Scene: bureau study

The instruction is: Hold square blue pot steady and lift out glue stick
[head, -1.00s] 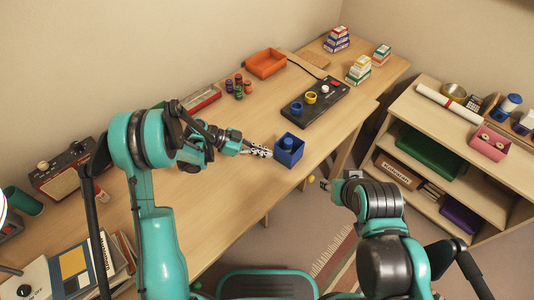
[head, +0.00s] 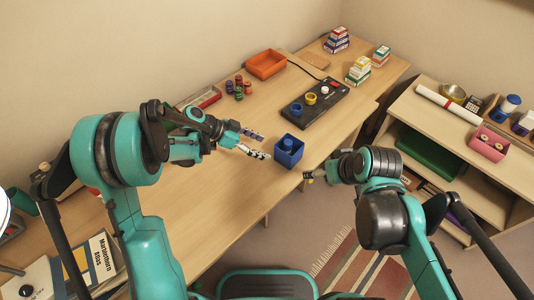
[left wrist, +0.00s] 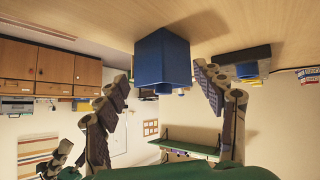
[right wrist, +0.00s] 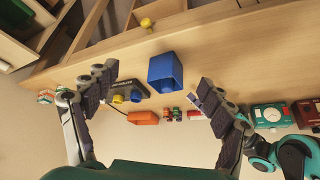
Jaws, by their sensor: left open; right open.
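The square blue pot (head: 289,155) stands upright near the desk's front edge. The round blue top of the glue stick (head: 288,144) shows inside it; the rest is hidden by the walls. My left gripper (head: 262,146) is open just left of the pot, apart from it. In the left wrist view the pot (left wrist: 162,60) appears upside down between the spread fingers. My right gripper (head: 308,176) is open off the desk's front edge, near the pot's front right. The right wrist view shows the pot (right wrist: 165,68) beyond its open fingers. Neither gripper visibly touches it.
A black panel (head: 314,100) with blue and yellow rings stands behind the pot. An orange tray (head: 266,64) and several small coloured pieces (head: 239,88) lie farther back. The desk left of the pot is mostly clear.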

